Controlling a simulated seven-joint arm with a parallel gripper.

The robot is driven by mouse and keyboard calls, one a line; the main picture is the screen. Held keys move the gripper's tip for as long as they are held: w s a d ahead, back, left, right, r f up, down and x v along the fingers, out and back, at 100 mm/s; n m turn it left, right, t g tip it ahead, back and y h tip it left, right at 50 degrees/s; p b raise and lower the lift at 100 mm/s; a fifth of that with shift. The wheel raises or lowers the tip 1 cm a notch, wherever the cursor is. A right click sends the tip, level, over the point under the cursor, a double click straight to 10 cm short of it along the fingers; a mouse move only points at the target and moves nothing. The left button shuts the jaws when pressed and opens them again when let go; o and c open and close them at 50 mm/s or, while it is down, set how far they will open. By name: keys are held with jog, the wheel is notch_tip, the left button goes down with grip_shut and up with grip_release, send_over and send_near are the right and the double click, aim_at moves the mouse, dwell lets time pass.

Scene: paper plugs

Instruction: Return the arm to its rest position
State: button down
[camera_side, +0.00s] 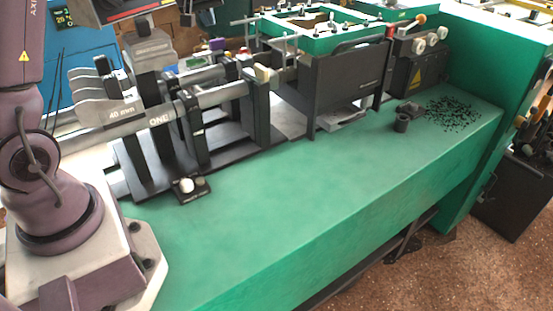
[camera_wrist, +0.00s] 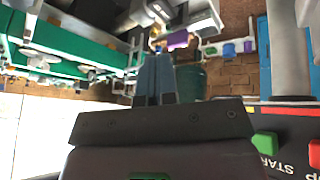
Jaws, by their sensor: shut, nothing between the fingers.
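My gripper (camera_wrist: 155,62) shows in the wrist view. Its two grey fingers are together with nothing between them, and they point away from the green bench. In the side view my purple arm stands at the left edge on its pale base, and the gripper itself is out of the picture. The small black plugs (camera_side: 452,113) lie loose in a scattered patch at the far right end of the green bench (camera_side: 290,200).
A machine with metal rods (camera_side: 215,97) and a dark hopper box (camera_side: 335,85) stand along the back of the bench. A small black button box (camera_side: 188,188) sits in front. The bench's front strip is clear. The wrist view shows a panel with a green START button (camera_wrist: 264,143) close to the gripper.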

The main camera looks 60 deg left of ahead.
jog(key=s+d+r+m+t+h, duration=0.1)
jog(key=s+d+r+m, duration=0.25)
jog(key=d, duration=0.55)
jog(key=s+d+r+m+h, duration=0.25)
jog(key=s+d, duration=0.25)
jog(key=d, duration=0.5)
jog(key=s+d+f+m, duration=0.3)
jog(key=s+d+m, duration=0.3)
jog(key=s+d, duration=0.3)
jog(key=s, duration=0.3)
jog(key=shift+d, duration=0.1)
